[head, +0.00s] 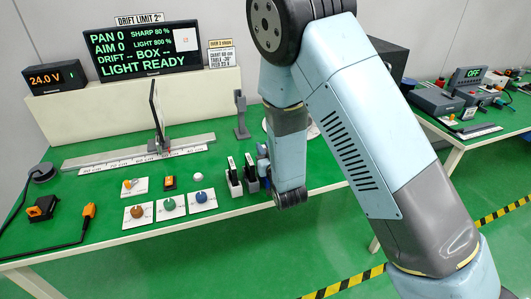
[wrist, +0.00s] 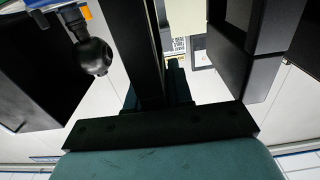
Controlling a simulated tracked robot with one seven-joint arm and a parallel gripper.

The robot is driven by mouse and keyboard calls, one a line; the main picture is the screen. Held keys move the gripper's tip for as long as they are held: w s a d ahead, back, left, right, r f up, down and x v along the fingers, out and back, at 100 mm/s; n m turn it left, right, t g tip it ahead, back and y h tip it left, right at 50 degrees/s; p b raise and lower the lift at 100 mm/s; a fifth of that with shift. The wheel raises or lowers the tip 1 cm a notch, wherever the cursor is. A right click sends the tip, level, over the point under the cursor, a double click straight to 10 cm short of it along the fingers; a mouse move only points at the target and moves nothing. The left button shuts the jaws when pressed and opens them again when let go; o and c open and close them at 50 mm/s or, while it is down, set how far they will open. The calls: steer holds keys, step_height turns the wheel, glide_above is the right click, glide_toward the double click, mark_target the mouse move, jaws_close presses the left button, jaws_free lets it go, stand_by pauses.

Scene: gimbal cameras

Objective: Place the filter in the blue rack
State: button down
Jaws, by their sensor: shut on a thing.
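My gripper (head: 264,163) is at the right side of the two small racks, low over the green table, and is mostly hidden behind my own arm. A dark filter with a white label (head: 249,160) stands upright at the blue rack (head: 253,186), right beside my gripper, which is shut on it. I cannot tell how deep it sits in the rack. A second dark filter (head: 231,164) stands in the pale rack (head: 234,187) to the left. In the wrist view, dark gripper parts (wrist: 160,125) fill the middle, and the held edge is unclear.
A ruler rail (head: 140,155) with an upright dark plate (head: 154,105) runs behind. A grey stand (head: 241,115) rises behind the racks.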

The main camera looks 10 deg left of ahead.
steer(key=shift+d+f, duration=0.15)
steer(key=shift+f, duration=0.65)
steer(key=shift+f, duration=0.1)
steer(key=c, duration=1)
jaws_free()
